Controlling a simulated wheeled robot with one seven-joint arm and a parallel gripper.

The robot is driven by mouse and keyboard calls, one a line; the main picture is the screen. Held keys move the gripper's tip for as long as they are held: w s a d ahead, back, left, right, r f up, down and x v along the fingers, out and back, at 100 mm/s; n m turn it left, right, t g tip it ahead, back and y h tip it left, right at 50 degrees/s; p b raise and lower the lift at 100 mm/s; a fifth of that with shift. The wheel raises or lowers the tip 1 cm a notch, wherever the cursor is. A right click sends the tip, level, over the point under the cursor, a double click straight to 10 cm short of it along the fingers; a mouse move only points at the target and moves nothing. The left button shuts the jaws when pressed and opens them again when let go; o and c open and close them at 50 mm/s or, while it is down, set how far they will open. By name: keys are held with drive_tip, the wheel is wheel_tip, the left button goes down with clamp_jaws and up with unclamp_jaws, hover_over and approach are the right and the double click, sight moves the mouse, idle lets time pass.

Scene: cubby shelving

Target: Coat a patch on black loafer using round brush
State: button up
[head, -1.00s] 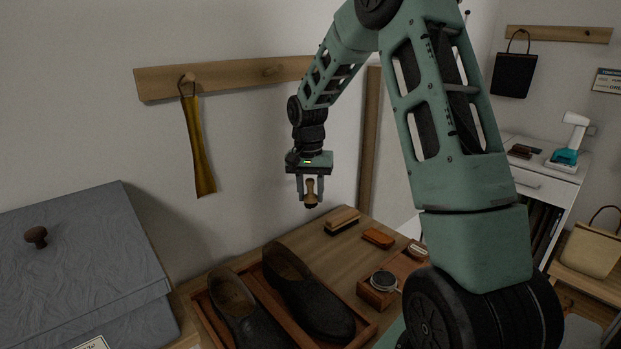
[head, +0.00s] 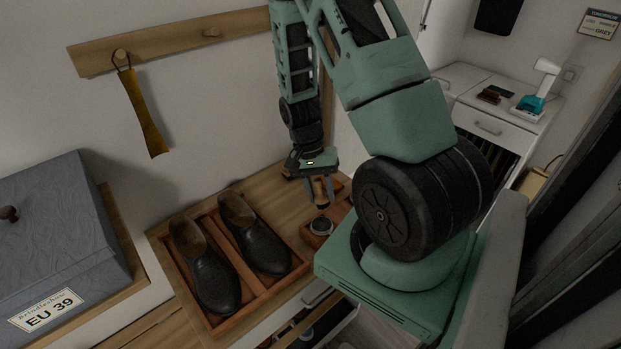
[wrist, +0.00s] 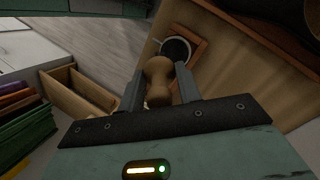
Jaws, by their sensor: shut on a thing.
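My gripper (head: 322,190) is shut on the round brush (head: 319,191), which has a light wooden handle and hangs above the right part of the table. The brush handle (wrist: 158,82) also shows between my fingers in the wrist view; its bristles are hidden there. Two black loafers lie side by side in a wooden tray (head: 198,313) to the left of my gripper: a left one (head: 208,265) and a right one (head: 258,240). A round dark tin (head: 321,226) sits in a small wooden holder (head: 341,211) just below the brush. The tin (wrist: 176,50) shows beyond the handle in the wrist view.
A grey box (head: 55,235) labelled EU 39 stands at the left. A shoehorn (head: 143,112) hangs from a wall rail (head: 170,43). An open drawer (head: 325,325) shows below the table. A white cabinet (head: 500,125) stands at the right.

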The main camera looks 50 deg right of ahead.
drive_tip(key=shift+f+b, duration=2.6)
drive_tip(key=shift+f, duration=0.35)
drive_tip(key=shift+f+b, duration=0.35)
drive_tip(key=shift+f, duration=0.3)
drive_tip(key=shift+r, duration=0.15)
wheel_tip(320, 180, up, 7)
drive_tip(key=p, duration=0.6)
idle(0.9)
